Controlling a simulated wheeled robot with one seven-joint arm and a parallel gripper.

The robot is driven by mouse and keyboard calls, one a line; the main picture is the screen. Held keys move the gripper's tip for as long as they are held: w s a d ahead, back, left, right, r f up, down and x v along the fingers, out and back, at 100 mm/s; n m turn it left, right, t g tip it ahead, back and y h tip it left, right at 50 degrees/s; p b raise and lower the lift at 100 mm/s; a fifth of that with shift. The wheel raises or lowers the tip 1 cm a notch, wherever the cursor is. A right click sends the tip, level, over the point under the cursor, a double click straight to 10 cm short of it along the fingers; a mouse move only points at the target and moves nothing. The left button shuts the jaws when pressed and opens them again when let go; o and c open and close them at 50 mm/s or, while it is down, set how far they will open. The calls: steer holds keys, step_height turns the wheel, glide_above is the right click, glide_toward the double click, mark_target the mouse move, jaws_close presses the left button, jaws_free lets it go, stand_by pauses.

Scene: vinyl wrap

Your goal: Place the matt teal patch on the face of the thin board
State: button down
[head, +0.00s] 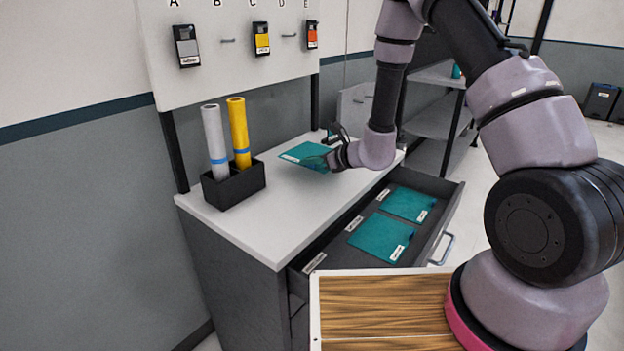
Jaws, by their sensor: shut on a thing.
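My gripper (331,158) is at the far end of the white worktop and is shut on a teal patch (303,154) with a white label. The patch looks flat and lies on or just above the worktop; I cannot tell which. Two more teal patches with white labels lie in the open drawer, a nearer one (380,238) and a farther one (406,203). Their finish, matt or gloss, is too small to tell. I cannot identify the thin board with certainty. A wood-grain panel (380,310) with a pale edge shows at the front.
A black holder (234,187) with a grey roll (215,140) and a yellow roll (238,132) stands on the worktop's left. The open drawer (436,228) juts out right. A pegboard (225,60) with labelled hooks rises behind. The worktop's near part (265,228) is clear.

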mark_target(310, 188)
steer(key=shift+d+f, duration=0.1)
steer(key=shift+f, duration=3.3)
steer(key=shift+f, duration=0.15)
steer(key=c, duration=1)
jaws_free()
